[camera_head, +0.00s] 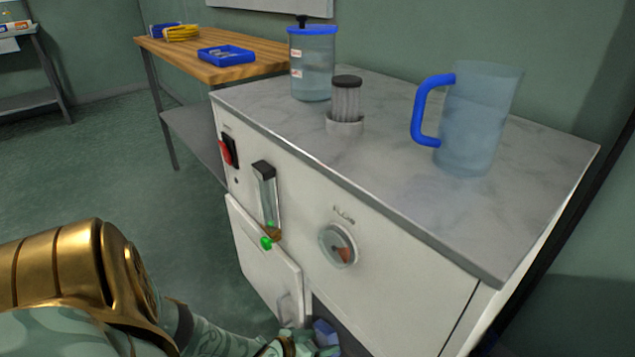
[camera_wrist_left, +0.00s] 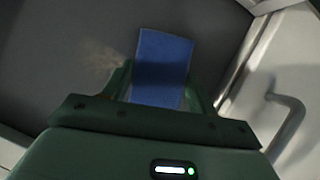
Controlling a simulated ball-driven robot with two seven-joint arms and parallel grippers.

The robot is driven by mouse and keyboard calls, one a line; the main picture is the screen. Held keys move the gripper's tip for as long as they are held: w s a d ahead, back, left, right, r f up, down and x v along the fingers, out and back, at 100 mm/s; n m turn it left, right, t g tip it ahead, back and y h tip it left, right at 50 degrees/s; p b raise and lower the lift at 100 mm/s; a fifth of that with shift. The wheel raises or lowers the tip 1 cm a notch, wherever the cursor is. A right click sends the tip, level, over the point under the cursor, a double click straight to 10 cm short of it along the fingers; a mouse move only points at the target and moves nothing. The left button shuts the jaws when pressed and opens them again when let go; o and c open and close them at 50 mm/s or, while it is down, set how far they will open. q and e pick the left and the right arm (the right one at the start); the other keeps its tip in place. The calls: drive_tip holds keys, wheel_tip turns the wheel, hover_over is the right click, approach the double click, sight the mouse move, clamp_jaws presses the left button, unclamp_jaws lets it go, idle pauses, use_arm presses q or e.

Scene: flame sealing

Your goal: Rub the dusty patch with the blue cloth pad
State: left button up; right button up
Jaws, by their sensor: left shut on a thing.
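My left gripper (camera_head: 308,344) is at the bottom of the head view, low at the cabinet's front opening. It is shut on the blue cloth pad (camera_head: 325,331), which shows only in part there. In the left wrist view the pad (camera_wrist_left: 164,58) stands out between the two green fingers (camera_wrist_left: 160,88). The dusty patch (camera_wrist_left: 98,60) is a faint tan smudge on a dark grey surface, just left of the pad. I cannot tell whether the pad touches that surface. My right gripper is not in view.
The white cabinet (camera_head: 400,290) has an open door (camera_head: 262,262) with a handle (camera_wrist_left: 287,115), close to my left gripper. A gauge (camera_head: 338,246) and a flow tube (camera_head: 266,195) are on its front. A jug (camera_head: 478,120), a lidded jar (camera_head: 312,70) and a filter (camera_head: 346,100) stand on top.

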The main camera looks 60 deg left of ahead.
use_arm(q)
drive_tip(key=shift+w+d+r+p, duration=0.1)
drive_tip(key=shift+d+p, duration=0.2)
drive_tip(key=shift+d, duration=0.65)
drive_tip(key=shift+w+d+r+p, duration=0.1)
drive_tip(key=shift+d+p, duration=0.15)
drive_tip(key=shift+d, duration=0.65)
drive_tip(key=shift+w+d+p, duration=0.8)
drive_tip(key=shift+d+p, duration=0.25)
drive_tip(key=shift+d, duration=5.5)
drive_tip(key=shift+s+a+b, duration=0.3)
drive_tip(key=shift+a+b, duration=0.1)
drive_tip(key=shift+a, duration=2.4)
drive_tip(key=shift+s+a+b, duration=0.35)
drive_tip(key=shift+a+b, duration=0.05)
drive_tip(key=shift+a, duration=2.45)
drive_tip(key=shift+s+a+b, duration=0.3)
drive_tip(key=shift+a+b, duration=0.1)
drive_tip(key=shift+a, duration=2.4)
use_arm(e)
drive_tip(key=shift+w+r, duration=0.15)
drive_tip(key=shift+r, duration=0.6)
use_arm(q)
drive_tip(key=s+p, duration=0.1)
drive_tip(key=s, duration=0.5)
drive_tip(key=shift+d, duration=0.4)
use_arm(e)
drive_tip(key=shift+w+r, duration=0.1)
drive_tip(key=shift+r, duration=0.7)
